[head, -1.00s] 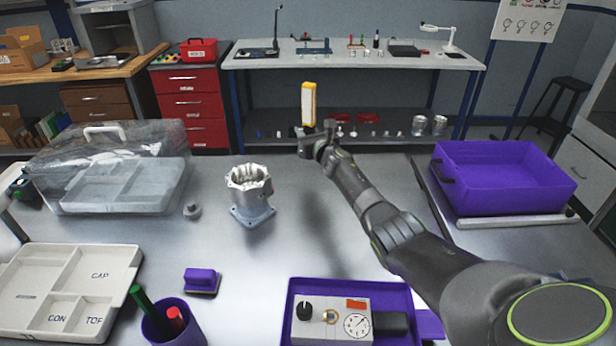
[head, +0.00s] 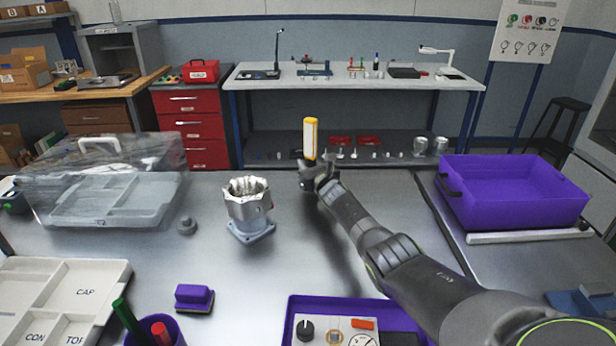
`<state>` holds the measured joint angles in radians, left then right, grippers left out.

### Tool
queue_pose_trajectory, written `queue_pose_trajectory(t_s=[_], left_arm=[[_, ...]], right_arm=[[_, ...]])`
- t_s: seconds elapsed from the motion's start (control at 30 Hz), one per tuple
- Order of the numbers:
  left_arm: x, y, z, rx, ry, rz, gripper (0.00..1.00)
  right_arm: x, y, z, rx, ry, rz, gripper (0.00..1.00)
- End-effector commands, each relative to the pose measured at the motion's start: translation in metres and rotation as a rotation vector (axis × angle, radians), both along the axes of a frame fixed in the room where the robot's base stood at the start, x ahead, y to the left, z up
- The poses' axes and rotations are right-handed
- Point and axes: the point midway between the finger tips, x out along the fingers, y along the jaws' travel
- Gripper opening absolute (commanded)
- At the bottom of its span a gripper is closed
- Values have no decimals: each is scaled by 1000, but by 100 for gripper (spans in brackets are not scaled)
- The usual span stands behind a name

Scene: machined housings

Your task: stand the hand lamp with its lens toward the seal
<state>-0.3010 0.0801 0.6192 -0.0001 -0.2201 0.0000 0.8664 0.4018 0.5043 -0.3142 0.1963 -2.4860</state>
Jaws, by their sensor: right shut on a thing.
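The hand lamp (head: 310,138) is yellow with a long pale lens strip. It is upright and held in the air above the far part of the metal bench. My right gripper (head: 309,163) is shut on its lower end. The pale strip faces roughly toward the camera, slightly left. A metal housing (head: 249,208) with a toothed open top and square flange stands upright on the bench, left of the lamp. I cannot make out a seal on it. My left gripper is out of view.
A clear lidded case (head: 105,185) and a small grey knob (head: 186,226) are at left. A purple bin (head: 512,190) is at right. A purple tray (head: 291,318) with an instrument, a purple block (head: 194,297) and a cup of markers are in front. The bench around the housing is clear.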

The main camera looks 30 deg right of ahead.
Motion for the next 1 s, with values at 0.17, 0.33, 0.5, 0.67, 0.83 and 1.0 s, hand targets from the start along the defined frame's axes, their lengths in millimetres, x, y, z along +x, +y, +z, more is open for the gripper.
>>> queue_pose_trajectory(t_s=[0.17, 0.33, 0.5, 0.67, 0.83, 1.0], left_arm=[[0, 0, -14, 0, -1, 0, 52], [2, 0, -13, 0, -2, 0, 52], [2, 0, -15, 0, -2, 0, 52], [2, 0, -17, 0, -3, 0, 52], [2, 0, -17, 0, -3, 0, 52], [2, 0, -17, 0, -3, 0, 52]], right_arm=[[1, 1, -23, 0, 0, 1, 1], [0, 1, -22, 0, -2, 1, 1], [0, 0, -24, 0, -1, 1, 1], [0, 0, -27, -1, 1, 0, 35], [0, 0, -27, 0, 1, 0, 50], [0, 0, -27, 0, 1, 0, 50]])
